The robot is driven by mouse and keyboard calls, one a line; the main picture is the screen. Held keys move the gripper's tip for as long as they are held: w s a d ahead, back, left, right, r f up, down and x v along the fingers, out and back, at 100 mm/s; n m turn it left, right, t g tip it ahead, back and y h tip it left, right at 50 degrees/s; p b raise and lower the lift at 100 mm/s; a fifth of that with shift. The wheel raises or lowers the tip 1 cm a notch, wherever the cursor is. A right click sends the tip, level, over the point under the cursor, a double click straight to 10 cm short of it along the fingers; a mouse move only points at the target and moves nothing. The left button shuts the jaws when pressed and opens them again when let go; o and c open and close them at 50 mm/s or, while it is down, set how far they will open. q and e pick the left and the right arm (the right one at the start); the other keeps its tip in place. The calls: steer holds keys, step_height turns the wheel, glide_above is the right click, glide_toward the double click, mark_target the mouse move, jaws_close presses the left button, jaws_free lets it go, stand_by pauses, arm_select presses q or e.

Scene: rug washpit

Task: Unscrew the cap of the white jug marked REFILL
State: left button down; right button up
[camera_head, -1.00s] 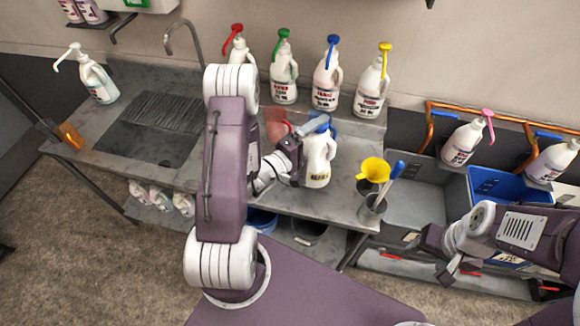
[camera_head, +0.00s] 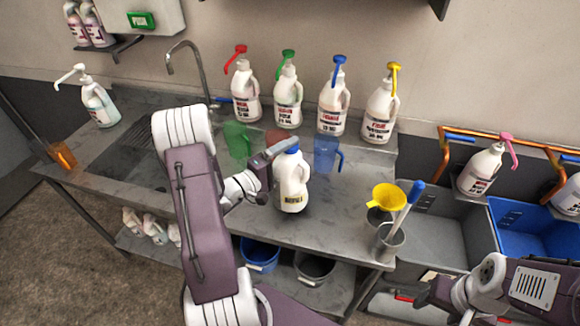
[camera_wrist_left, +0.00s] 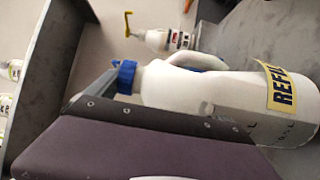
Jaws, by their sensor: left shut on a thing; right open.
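The white jug (camera_head: 292,188) stands upright on the steel counter, with a blue cap (camera_head: 292,150) on its neck. In the left wrist view the jug (camera_wrist_left: 205,90) lies across the picture with its yellow REFILL label (camera_wrist_left: 283,88) and its blue cap (camera_wrist_left: 126,77). My left gripper (camera_head: 287,147) reaches in from the left at cap height and is shut on the cap; the far finger is partly hidden. My right gripper (camera_head: 428,297) is open and empty at the lower right, away from the jug.
Pump bottles with red, green, blue and yellow tops (camera_head: 381,110) line the back of the counter. Green (camera_head: 238,140) and blue (camera_head: 326,154) see-through pitchers stand near the jug. A yellow funnel (camera_head: 387,196) and a metal cup (camera_head: 390,240) stand at the right front.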

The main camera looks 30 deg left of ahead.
arm_select(q)
step_height(320, 180, down, 3)
steer(key=shift+s+f, duration=0.15)
steer(key=shift+a+f, duration=0.1)
steer(key=shift+f, duration=0.2)
jaws_free()
